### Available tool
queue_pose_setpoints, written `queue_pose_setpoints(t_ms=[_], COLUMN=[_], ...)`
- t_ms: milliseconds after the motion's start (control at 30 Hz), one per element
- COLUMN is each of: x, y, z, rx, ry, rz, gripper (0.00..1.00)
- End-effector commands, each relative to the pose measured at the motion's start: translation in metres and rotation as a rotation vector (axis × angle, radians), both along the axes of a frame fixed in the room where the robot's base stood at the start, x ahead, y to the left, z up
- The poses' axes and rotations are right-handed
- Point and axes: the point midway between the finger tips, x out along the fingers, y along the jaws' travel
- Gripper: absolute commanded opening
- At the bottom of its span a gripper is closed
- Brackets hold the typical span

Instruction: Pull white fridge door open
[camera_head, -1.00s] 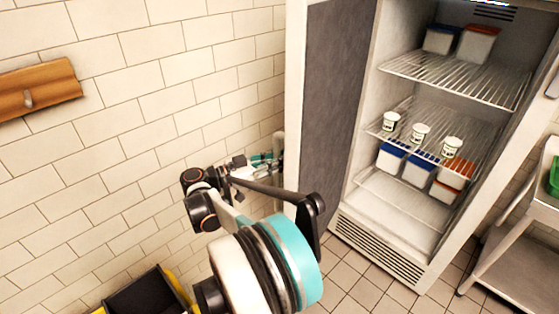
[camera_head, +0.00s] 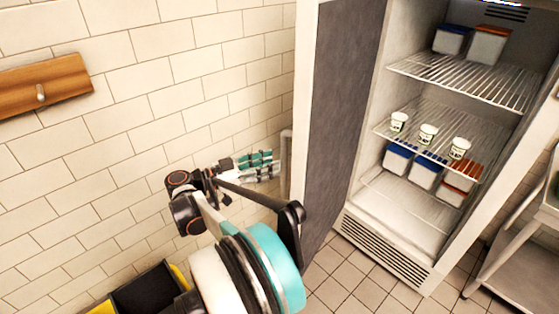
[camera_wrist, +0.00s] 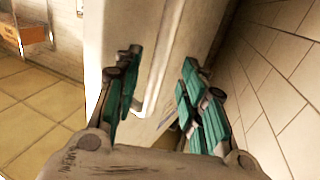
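The white fridge (camera_head: 389,244) stands at the right with its interior in plain view. Its door (camera_head: 336,120) stands open, with the dark inner face toward the head camera and the white edge (camera_head: 304,95) toward the wall. The pale door handle (camera_head: 287,165) is on the outer side. It shows in the wrist view as a long bar (camera_wrist: 168,62) between the fingers. My gripper (camera_head: 262,164) is at the handle's left in the head view, its teal fingers spread. In the wrist view my gripper (camera_wrist: 157,95) is open, the fingers apart from the bar.
A tiled wall (camera_head: 150,90) is close to the door and gripper. A black and yellow bin (camera_head: 150,294) stands at lower left. A metal cart (camera_head: 510,240) is at the right. Wire shelves (camera_head: 465,82) hold tubs and cups. Tiled floor is clear before the fridge.

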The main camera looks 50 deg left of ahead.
Motion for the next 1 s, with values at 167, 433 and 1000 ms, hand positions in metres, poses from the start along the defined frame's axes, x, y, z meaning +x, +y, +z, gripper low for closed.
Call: queue_pose_setpoints(t_ms=[167, 433, 1000], x=[-0.034, -0.06, -0.062], y=[0.013, 0.021, 0.021], z=[0.0, -0.001, -0.001], rx=[0.0, 0.0, 0.0], ry=[0.0, 0.001, 0.001], rz=[0.003, 0.002, 0.001], gripper=[0.38, 0.38, 0.38])
